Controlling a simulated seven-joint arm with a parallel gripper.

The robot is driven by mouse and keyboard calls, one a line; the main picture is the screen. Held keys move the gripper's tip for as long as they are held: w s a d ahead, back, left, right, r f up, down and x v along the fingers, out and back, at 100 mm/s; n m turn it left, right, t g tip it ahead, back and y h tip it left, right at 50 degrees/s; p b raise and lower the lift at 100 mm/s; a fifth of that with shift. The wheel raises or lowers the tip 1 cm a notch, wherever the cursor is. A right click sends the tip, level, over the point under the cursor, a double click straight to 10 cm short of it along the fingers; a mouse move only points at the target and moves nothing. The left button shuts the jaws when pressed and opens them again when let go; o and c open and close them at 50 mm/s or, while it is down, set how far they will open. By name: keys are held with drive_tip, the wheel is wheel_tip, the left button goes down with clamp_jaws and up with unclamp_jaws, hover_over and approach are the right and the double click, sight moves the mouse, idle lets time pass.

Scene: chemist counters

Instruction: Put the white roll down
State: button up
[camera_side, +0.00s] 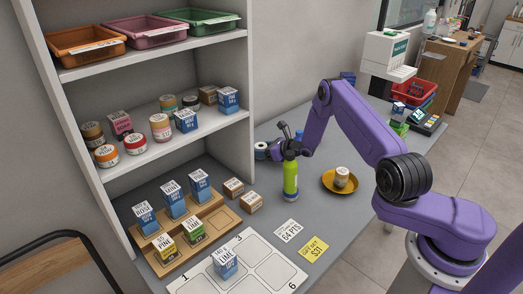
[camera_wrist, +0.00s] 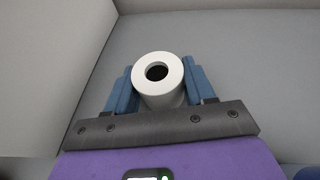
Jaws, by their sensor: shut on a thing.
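The white roll (camera_wrist: 147,88) is in the wrist view, with its ring-shaped end and dark hole facing the camera. My gripper (camera_wrist: 158,82) is shut on it, with one blue finger on each side. Grey counter (camera_wrist: 235,60) shows behind the roll; I cannot tell whether the roll touches it. In the side view my gripper (camera_side: 278,150) is low over the back of the counter, by the shelf's right side, partly behind a green bottle (camera_side: 290,182).
A mustard dish (camera_side: 328,182) with a small jar stands to the right. Price cards (camera_side: 288,230), a numbered mat (camera_side: 250,262) and a wooden stepped rack (camera_side: 190,228) with boxes are in front. The shelf wall (camera_side: 238,90) rises close on the left.

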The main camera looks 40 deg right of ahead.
drive_tip(key=o, duration=1.1)
drive_tip(key=shift+f, duration=0.15)
drive_tip(key=shift+s+d+r, duration=0.15)
drive_tip(key=shift+s+r, duration=0.25)
drive_tip(key=shift+s, duration=0.05)
drive_tip(key=v, duration=1.1)
drive_tip(key=shift+f, duration=0.1)
